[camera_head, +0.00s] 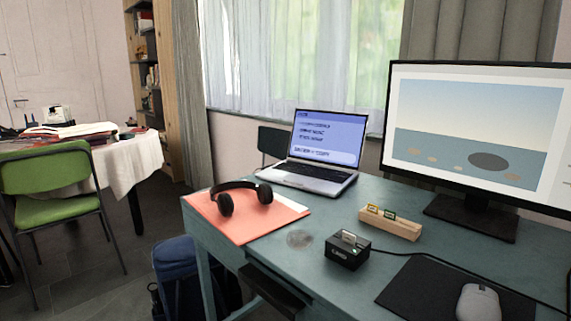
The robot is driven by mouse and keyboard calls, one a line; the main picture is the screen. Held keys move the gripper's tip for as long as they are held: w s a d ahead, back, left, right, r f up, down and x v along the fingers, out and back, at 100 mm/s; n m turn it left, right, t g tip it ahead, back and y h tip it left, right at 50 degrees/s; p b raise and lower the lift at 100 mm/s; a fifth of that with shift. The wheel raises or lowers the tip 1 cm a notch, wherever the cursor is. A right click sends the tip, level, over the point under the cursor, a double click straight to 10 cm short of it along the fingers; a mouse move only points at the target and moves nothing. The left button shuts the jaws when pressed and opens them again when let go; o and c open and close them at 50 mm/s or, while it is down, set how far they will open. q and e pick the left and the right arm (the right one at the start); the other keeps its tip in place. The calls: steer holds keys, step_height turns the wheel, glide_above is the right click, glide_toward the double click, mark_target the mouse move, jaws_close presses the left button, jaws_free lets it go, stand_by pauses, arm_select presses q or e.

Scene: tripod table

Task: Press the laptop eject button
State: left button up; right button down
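The laptop (314,180) stands open at the back left of the teal desk (330,285), with its screen (328,138) facing me. The screen is blue, with lines of text and a lighter bar low down; the text is too small to read. I cannot make out a button marked eject on the laptop. A small black box (348,257) sits nearer the front of the desk with a card-like piece standing in its top. Neither of my grippers is in view.
Headphones (238,186) lie on an orange folder (243,229) left of the box. A wooden card holder (390,229), monitor (478,135), mouse pad (428,295) and mouse (478,303) are to the right. A cable runs across the desk's right. A green chair (58,172) stands at left.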

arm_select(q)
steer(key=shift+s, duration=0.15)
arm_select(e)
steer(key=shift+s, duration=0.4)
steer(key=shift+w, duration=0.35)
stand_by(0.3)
